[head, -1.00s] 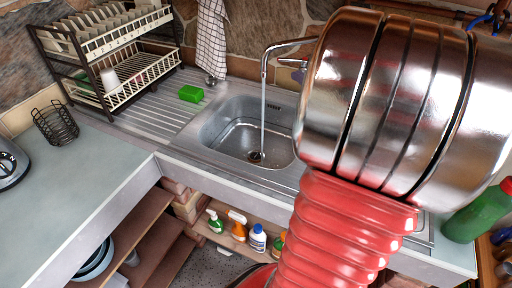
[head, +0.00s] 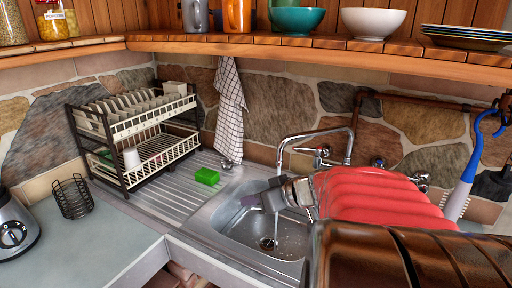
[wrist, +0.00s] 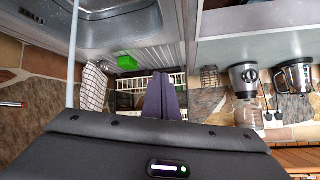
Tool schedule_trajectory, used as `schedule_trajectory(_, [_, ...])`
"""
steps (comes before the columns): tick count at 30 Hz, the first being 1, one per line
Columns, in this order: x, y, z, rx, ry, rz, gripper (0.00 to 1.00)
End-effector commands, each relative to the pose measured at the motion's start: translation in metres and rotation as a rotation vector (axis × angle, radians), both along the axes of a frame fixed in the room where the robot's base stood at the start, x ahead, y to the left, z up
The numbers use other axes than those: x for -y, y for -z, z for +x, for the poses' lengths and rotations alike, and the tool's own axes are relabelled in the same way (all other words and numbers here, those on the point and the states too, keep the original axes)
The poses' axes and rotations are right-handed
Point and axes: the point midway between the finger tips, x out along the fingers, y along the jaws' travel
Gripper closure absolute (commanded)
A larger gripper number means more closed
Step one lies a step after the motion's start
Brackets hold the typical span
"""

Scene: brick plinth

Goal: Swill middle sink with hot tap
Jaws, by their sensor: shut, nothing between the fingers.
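The metal sink (head: 235,228) lies in the steel counter; it also shows in the wrist view (wrist: 120,30). The curved spout (head: 300,136) stands behind it, and a thin stream of water (head: 276,225) falls from it near the drain. A tap handle with a red mark (head: 321,152) is beside the spout, and a blue-marked one (head: 377,162) is further right. My gripper (head: 247,201) is shut and empty above the sink, left of the stream. Its dark fingers (wrist: 164,98) are together in the wrist view. My arm hides the sink's right side.
A green sponge (head: 207,176) lies on the drainboard beside the sink. A dish rack (head: 135,138) stands behind left, and a checked towel (head: 229,112) hangs at the wall. A wooden shelf (head: 300,45) with bowls runs above. A blue-handled brush (head: 468,165) hangs at right.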

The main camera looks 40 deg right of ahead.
Motion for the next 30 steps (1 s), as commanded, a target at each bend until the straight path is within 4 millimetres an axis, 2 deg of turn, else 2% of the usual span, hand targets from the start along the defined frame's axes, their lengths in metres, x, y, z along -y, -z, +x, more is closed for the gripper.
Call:
schedule_trajectory(1, [-0.016,0.002,-0.001,-0.029,-0.024,0.000,1.00])
schedule_trajectory(3, [-0.035,0.006,-0.004,-0.077,-0.046,0.004,1.00])
schedule_trajectory(12, [-0.103,0.019,-0.026,-0.256,-0.102,-0.017,1.00])
schedule_trajectory(21, [-0.152,0.025,-0.055,-0.385,-0.107,-0.068,1.00])
schedule_trajectory(30, [-0.183,0.028,-0.084,-0.468,-0.070,-0.121,1.00])
